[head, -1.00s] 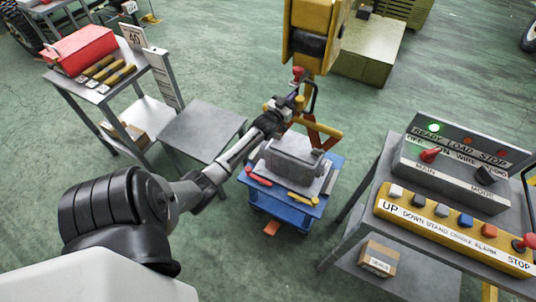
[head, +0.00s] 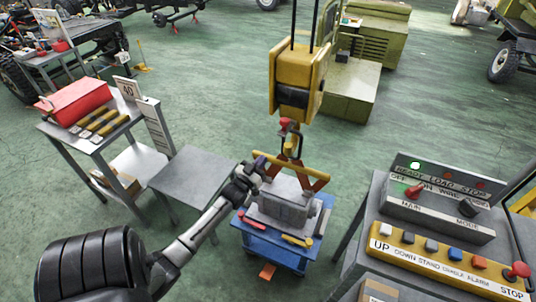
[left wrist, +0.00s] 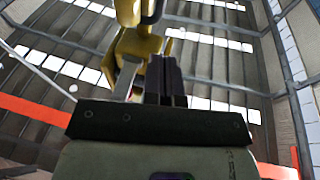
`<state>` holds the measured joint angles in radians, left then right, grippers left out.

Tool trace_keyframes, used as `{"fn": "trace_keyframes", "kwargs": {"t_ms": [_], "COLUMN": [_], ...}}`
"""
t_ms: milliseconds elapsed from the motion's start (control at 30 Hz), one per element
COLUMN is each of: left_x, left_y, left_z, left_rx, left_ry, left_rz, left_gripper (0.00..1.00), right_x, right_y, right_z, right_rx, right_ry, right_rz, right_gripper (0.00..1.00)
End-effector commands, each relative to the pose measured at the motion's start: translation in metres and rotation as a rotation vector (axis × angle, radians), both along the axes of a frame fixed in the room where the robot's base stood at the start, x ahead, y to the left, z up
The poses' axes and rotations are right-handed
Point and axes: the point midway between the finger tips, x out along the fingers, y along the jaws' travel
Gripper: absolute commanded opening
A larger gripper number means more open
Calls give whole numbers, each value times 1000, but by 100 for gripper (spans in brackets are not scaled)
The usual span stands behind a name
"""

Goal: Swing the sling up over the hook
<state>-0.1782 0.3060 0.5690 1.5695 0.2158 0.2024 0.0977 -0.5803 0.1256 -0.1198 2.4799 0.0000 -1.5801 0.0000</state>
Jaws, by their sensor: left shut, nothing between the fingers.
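The yellow hook (head: 290,146) hangs under the yellow hoist block (head: 300,72), with a red part at its top. The sling, a yellow bar with red-orange legs (head: 317,181), stands over the grey casting (head: 287,206). The hook's lower end overlaps the sling's top; I cannot tell whether the sling is on it. My left gripper (head: 259,163) is shut and empty, left of and below the hook, by the bar's left end. In the left wrist view, the closed dark fingers (left wrist: 168,82) point up beside the yellow hook (left wrist: 135,50). My right gripper is out of view.
The casting rests on a blue cart (head: 270,245) with hand tools. A grey table (head: 192,178) and a shelf with a red toolbox (head: 78,100) stand left. A control panel (head: 445,255) stands right.

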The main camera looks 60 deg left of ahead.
Motion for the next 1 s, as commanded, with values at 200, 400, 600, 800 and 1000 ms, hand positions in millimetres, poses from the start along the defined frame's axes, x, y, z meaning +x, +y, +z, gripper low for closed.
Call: {"fn": "trace_keyframes", "kwargs": {"t_ms": [200, 400, 600, 800, 1000], "left_x": [-13, -16, -15, -15, -15], "left_y": [-8, -9, -9, -9, -9], "left_z": [1, 1, 1, 1, 1], "left_rx": [0, 0, 0, 0, 3], "left_ry": [0, 0, 0, 0, 3], "left_rz": [0, 0, 0, 0, 1], "left_gripper": [0, 0, 0, 0, 0], "right_x": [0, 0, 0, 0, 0], "right_y": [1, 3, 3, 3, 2], "right_z": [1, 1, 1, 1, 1], "right_rx": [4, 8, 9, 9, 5], "right_ry": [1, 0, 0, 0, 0], "right_rz": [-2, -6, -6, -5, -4], "right_gripper": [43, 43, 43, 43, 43]}}
